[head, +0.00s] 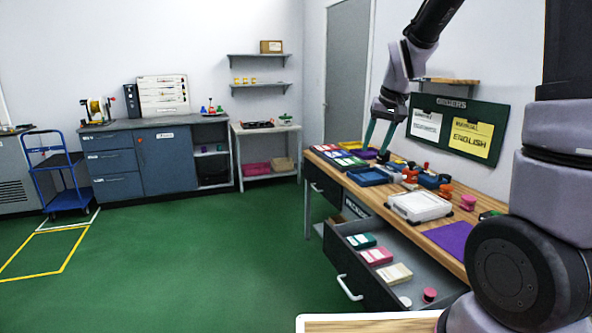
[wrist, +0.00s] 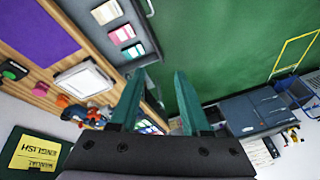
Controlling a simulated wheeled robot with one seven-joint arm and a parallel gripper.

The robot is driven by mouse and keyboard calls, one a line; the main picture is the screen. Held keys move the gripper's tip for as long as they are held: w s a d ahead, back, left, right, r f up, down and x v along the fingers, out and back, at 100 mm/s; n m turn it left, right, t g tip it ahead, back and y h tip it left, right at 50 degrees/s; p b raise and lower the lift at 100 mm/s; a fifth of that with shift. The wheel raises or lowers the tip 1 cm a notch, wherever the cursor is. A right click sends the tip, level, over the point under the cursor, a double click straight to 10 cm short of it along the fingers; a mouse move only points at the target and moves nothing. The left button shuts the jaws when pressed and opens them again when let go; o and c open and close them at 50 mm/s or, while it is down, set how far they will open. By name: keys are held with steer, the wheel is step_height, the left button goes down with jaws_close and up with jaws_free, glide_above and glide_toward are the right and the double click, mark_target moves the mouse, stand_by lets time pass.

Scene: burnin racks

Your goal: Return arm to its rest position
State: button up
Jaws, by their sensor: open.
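My gripper (head: 379,138) has two teal fingers and hangs over the far part of the wooden bench, above the coloured booklets and the blue tray. In the wrist view my gripper (wrist: 158,88) shows its fingers spread apart with nothing between them. The wrist view is turned, with the green floor at the top right and the bench at the left. My arm reaches from the right side of the head view, up and over to the bench.
The bench (head: 456,236) carries a blue tray (head: 366,177), a white tray (head: 419,207), a purple sheet (head: 452,239) and small orange and red items. An open drawer (head: 352,262) holds several boxes. A green board (head: 430,118) is on the wall. The green floor (head: 200,260) is clear.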

steer(key=s+d+r+m+t, duration=0.1)
steer(key=s+r, duration=0.5)
steer(key=s, duration=0.5)
steer(key=s+d+r+m+t, duration=0.1)
steer(key=s+d+r+t, duration=0.1)
steer(key=s+r, duration=0.4)
steer(key=s, duration=0.4)
steer(key=shift+s+d+m+y, duration=0.25)
steer(key=shift+s+m+y, duration=0.05)
steer(key=shift+s, duration=0.1)
